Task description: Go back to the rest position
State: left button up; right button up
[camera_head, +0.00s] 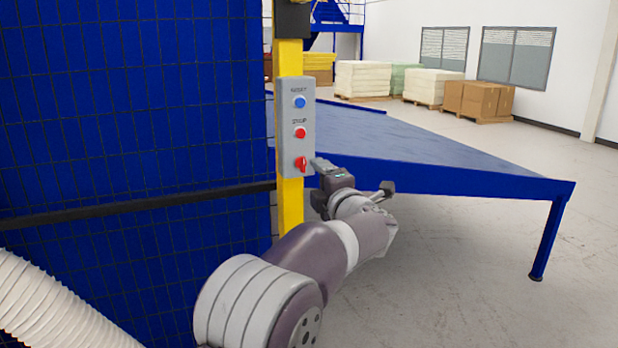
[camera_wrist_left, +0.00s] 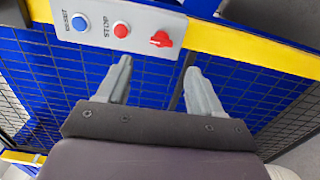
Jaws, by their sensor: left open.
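My left arm reaches up from the bottom of the head view, and its gripper (camera_head: 318,168) is just right of a grey control box. In the left wrist view the two fingers of my left gripper (camera_wrist_left: 157,80) are spread apart with nothing between them. The grey control box (camera_head: 296,128) is on a yellow post (camera_head: 290,215). It carries a blue button (camera_head: 299,102), a red stop button (camera_head: 300,133) and a red rotary switch (camera_head: 301,164). In the wrist view the box (camera_wrist_left: 100,22) lies beyond the fingertips. My right gripper is not in view.
A blue mesh fence (camera_head: 130,110) fills the left side, with a black rail across it. A blue table (camera_head: 430,155) stands behind my left gripper. A white ribbed hose (camera_head: 50,305) is at lower left. Open floor (camera_head: 480,270) lies at right; pallets (camera_head: 480,100) stand far back.

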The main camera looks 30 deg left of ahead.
pick_arm(q)
jog(key=v, duration=0.3)
jog(key=shift+d, duration=0.1)
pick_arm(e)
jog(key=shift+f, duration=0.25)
